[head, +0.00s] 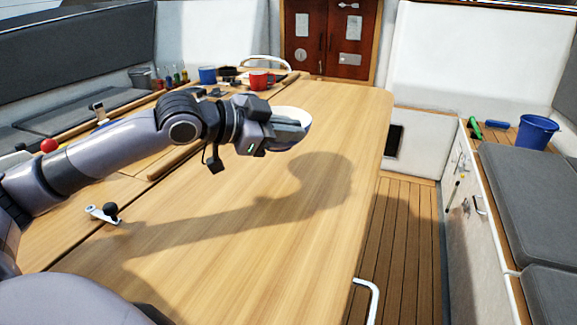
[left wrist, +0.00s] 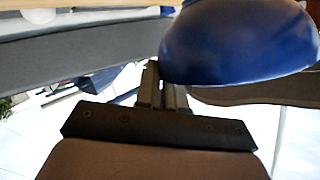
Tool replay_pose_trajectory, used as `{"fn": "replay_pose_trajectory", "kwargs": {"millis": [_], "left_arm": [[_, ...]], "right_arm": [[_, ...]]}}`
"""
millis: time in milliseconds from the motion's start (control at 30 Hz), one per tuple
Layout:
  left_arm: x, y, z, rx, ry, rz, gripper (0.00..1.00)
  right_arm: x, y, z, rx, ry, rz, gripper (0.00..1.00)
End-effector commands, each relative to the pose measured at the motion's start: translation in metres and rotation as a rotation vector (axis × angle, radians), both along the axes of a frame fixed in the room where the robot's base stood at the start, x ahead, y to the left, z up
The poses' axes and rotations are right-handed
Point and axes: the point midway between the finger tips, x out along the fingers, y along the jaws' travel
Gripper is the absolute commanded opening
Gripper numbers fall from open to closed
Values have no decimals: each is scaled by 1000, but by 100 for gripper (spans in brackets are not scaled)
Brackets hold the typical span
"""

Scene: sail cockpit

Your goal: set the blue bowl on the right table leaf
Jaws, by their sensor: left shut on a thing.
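The blue bowl (left wrist: 238,40) shows its blue outside in the left wrist view. In the head view its pale inside and rim (head: 293,113) show beyond my left gripper (head: 290,128), which hides part of it. The gripper is shut on the bowl's side, and the fingers (left wrist: 162,88) meet the bowl's edge in the left wrist view. The bowl is held above the right table leaf (head: 240,245), and the shadow of arm and bowl falls on the bare wood, apart from them. My right gripper is not in view.
A red mug (head: 259,80) and a blue mug (head: 207,75) stand at the table's far end among small items. A metal handle with a black knob (head: 103,213) lies near the leaf's left seam. Most of the right leaf is clear.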

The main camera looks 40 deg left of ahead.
Motion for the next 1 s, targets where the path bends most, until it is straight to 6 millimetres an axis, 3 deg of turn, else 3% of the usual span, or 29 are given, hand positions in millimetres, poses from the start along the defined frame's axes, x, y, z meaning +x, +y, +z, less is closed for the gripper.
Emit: {"fn": "replay_pose_trajectory", "kwargs": {"millis": [100, 333, 533, 900, 1000], "left_arm": [[0, 0, -19, 0, -2, 0, 0], [0, 0, -32, 0, -4, 0, 0], [0, 0, -61, -2, -1, 0, 0], [0, 0, -65, 0, -5, -1, 0], [0, 0, -66, 0, -1, 0, 34]], "right_arm": [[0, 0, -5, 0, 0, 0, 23], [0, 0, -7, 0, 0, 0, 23], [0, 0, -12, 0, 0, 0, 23], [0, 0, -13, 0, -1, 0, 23], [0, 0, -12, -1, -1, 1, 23]]}}
